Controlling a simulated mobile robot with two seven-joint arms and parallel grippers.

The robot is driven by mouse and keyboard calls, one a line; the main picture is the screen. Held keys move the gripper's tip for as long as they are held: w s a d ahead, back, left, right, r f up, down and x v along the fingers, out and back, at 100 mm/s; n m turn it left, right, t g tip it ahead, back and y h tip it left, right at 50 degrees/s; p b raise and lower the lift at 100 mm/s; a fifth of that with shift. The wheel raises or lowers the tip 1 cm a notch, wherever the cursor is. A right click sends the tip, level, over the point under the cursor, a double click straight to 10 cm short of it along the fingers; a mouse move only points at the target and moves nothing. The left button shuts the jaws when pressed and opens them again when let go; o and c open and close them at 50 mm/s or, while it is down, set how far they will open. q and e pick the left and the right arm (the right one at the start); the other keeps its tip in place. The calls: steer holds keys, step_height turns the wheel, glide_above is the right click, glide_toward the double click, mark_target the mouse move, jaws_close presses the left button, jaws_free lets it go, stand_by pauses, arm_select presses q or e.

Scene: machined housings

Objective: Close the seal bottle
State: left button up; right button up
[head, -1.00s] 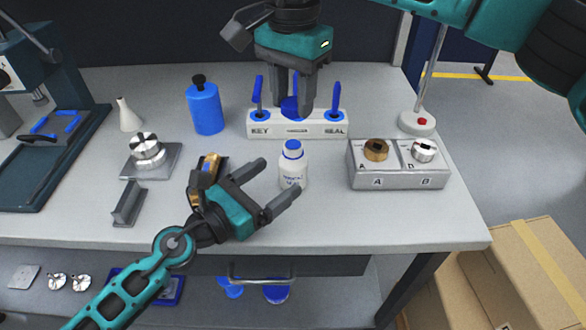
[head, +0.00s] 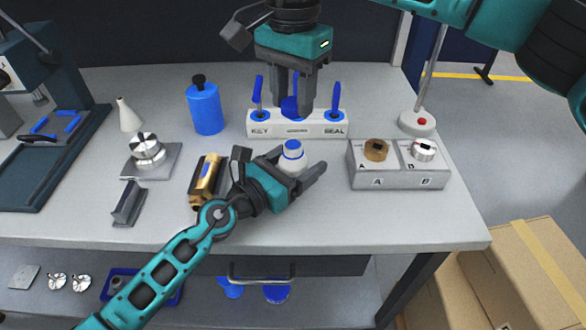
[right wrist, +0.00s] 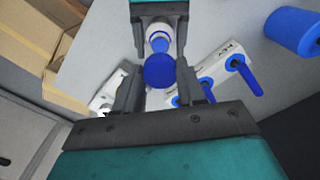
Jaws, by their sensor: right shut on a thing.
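The seal bottle (head: 292,158) is white with a blue ring near its top and stands upright on the bench. My left gripper (head: 300,166) is around it, one finger on each side; it looks open, and contact cannot be told. The near finger hides the bottle's lower part. My right gripper (head: 293,106) hangs at the white KEY/SEAL stand (head: 297,130), shut on a round blue piece (right wrist: 159,71), which also shows in the head view (head: 290,107). In the right wrist view the bottle (right wrist: 158,38) appears beyond that piece.
Blue-handled pieces stand at both ends of the KEY/SEAL stand. A grey switch box (head: 398,178) is at right. A blue bottle (head: 205,108), a metal piece on a plate (head: 147,152) and a brass piece (head: 206,178) are at left. The bench front right is clear.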

arm_select(q)
steer(key=c, duration=1.2)
steer(key=shift+c, duration=0.2)
arm_select(e)
glide_above(292, 144)
steer(key=shift+f, duration=2.5)
steer(key=shift+f, duration=0.1)
steer(key=shift+s+f, duration=0.1)
steer(key=shift+f, duration=0.7)
steer(key=shift+f, duration=0.55)
